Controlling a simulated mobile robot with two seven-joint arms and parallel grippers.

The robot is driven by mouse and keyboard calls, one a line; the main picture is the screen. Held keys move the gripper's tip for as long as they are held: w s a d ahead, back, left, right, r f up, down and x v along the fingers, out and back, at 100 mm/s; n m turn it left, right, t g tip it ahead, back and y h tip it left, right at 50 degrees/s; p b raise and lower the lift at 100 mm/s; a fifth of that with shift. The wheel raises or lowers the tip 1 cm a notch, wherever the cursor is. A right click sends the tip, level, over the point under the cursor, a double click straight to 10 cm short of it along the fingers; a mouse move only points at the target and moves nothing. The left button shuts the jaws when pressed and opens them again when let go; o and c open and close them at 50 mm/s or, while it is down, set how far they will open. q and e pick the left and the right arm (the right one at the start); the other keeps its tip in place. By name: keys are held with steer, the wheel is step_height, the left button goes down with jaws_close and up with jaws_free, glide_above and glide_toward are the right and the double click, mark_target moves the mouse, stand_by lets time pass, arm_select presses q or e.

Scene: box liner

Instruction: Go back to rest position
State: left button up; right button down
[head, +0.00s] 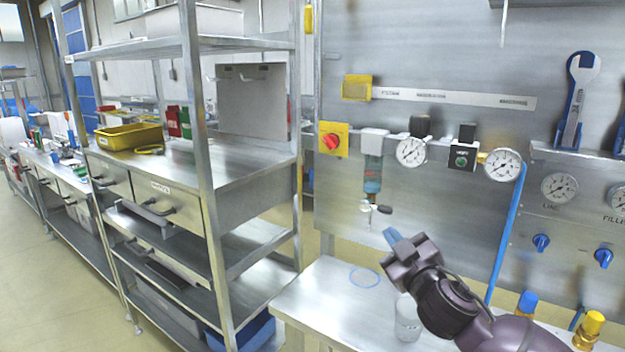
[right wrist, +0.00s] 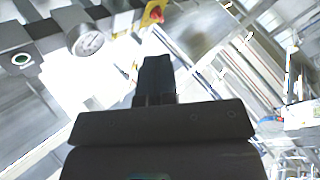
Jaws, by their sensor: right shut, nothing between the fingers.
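My right gripper (head: 391,237) is raised above the metal worktable, in front of the gauge panel. Its blue-tipped fingers point up and to the left in the head view. In the right wrist view the dark fingers of my right gripper (right wrist: 155,78) lie together, with nothing between them. My left gripper is in neither view.
Below the gripper, a blue ring (head: 365,277) and a clear cup (head: 408,325) are on the worktable (head: 318,305). The panel carries gauges (head: 411,151), a red knob (head: 331,141) and a blue hose (head: 507,235). A metal shelf unit (head: 205,190) stands left, with open floor beyond.

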steer(key=s+d+f+m+g+h, duration=0.4)
steer(key=s+d+f, duration=0.1)
steer(key=s+f, duration=0.45)
steer(key=s+d+f+m+g+h, duration=0.3)
steer(key=s+d+f+m+g, duration=0.1)
steer(key=s+f, duration=0.5)
steer(key=s+d+f+m+g, duration=0.15)
steer(key=s+f+g, duration=0.25)
steer(key=s, duration=0.6)
steer(key=s+d+f+m+g, duration=0.15)
steer(key=s+f+g, duration=0.25)
steer(key=s, duration=0.6)
steer(key=w+f+n+t+y, duration=0.1)
steer(key=w+f+t, duration=0.6)
steer(key=f, duration=0.3)
steer(key=shift+d+f+n+t, duration=0.15)
steer(key=shift+f+n+t, duration=0.2)
steer(key=shift+t, duration=0.35)
steer(key=shift+w+r, duration=0.1)
steer(key=c, duration=1.8)
jaws_free()
